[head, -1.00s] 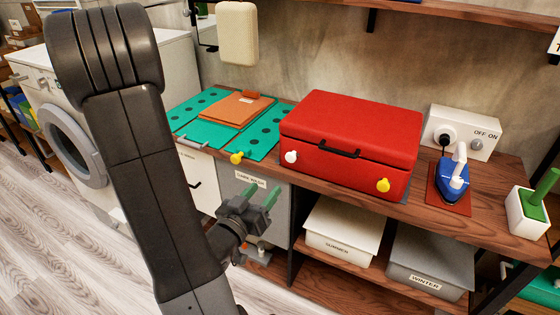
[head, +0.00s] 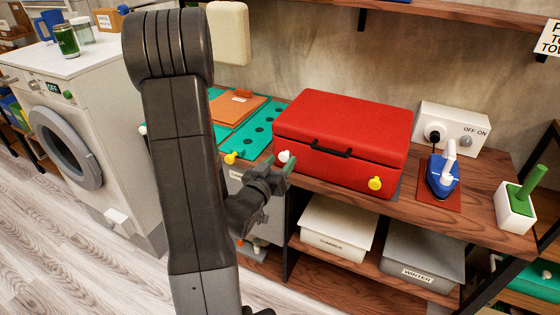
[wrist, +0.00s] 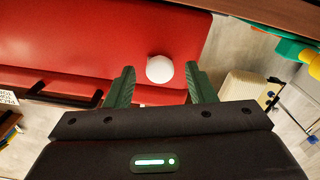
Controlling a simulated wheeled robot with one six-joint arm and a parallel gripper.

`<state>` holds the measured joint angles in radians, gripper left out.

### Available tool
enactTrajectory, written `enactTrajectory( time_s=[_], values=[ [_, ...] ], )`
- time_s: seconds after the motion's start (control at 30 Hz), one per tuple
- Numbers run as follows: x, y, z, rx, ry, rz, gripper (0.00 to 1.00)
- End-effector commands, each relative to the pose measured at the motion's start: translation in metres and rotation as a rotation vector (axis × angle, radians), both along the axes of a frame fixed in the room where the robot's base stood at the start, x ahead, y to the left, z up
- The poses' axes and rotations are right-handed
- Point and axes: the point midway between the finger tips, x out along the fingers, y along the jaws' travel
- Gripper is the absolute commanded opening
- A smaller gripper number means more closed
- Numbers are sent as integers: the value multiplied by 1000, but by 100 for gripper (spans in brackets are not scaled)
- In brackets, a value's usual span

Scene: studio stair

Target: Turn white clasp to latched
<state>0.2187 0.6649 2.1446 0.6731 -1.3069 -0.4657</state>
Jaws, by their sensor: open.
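The white clasp (head: 284,157) is a round knob at the left of the front face of the red case (head: 345,128). In the wrist view the white clasp (wrist: 159,69) shows between my two green fingertips, against the red case (wrist: 100,40). My gripper (head: 281,165) is open, with its fingers pointing at the clasp from the front. I cannot tell whether the fingers touch it. A yellow clasp (head: 375,183) sits at the right of the same face, beyond a black handle (head: 331,149).
The case stands on a wooden bench (head: 430,212). A blue iron (head: 443,177) and a white socket box (head: 455,130) are to its right. A green board with a yellow knob (head: 231,157) lies to its left. Lidded bins (head: 337,228) stand on the shelf below.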

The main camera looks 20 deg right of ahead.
Motion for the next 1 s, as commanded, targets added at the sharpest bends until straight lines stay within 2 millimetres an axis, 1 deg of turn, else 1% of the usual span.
enactTrajectory(
  time_s=[0.1, 0.33, 0.37, 0.5, 0.57, 0.6, 0.8, 1.0],
  values=[
    [3, -4, 0, -1, -1, 0, 50],
    [3, -4, 0, -1, 0, 1, 50],
    [3, -4, 0, -1, 0, 0, 48],
    [3, -4, 0, -1, 0, 0, 21],
    [3, -4, 0, -1, 0, 0, 9],
    [3, -4, 0, -1, 0, 0, 5],
    [3, -4, -1, 6, -9, 0, 5],
    [3, -4, -3, 49, -62, 0, 5]
  ],
)
